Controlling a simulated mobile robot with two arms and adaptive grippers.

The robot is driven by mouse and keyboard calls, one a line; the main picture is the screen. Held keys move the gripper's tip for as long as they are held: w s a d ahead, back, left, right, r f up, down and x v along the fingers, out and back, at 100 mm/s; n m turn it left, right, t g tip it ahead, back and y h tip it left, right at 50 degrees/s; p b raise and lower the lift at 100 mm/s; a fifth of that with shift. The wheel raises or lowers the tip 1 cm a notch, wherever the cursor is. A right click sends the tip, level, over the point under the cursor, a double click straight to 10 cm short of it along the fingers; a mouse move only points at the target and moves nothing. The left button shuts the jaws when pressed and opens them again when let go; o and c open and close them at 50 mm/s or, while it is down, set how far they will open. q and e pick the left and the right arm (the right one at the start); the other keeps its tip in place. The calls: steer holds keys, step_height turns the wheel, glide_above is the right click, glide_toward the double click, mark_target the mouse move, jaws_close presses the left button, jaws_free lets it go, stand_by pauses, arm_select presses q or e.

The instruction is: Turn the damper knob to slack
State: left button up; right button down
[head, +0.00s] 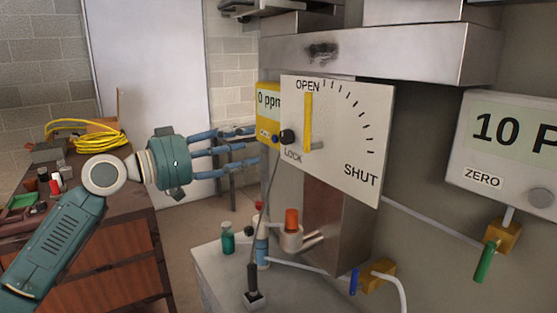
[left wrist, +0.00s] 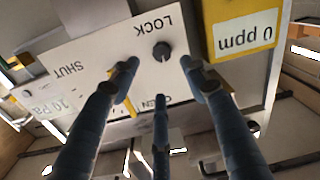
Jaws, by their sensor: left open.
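A white damper plate (head: 345,130) reads OPEN, SHUT and LOCK. A yellow lever (head: 308,122) on it stands upright toward OPEN. The black damper knob (head: 287,136) sits above LOCK at the plate's left edge. In the left wrist view the knob (left wrist: 161,50) shows beside the upside-down LOCK label. My left gripper (head: 256,146) points at the plate with its blue fingers spread, empty. In the left wrist view its fingertips (left wrist: 159,74) lie around the line to the knob, apparently short of it. The lever is partly hidden there. My right gripper is out of view.
A yellow 0 ppm meter (head: 268,105) is just left of the plate. A 10 P display (head: 510,145) is at right. Below are an orange-capped fitting (head: 291,225), a green bottle (head: 228,238) and pipes. A wooden bench (head: 105,245) with yellow cable (head: 88,135) stands at left.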

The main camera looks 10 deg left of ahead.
mark_target(283, 139)
arm_select(q)
steer(key=shift+m, duration=0.4)
steer(key=p+x, duration=0.4)
steer(key=x, duration=0.5)
steer(key=shift+w+d, duration=0.2)
steer(key=shift+w, duration=0.2)
steer(key=shift+w+d+p, duration=0.2)
steer(key=shift+w+p, duration=0.1)
steer(key=shift+p, duration=0.05)
steer(key=shift+f, duration=0.1)
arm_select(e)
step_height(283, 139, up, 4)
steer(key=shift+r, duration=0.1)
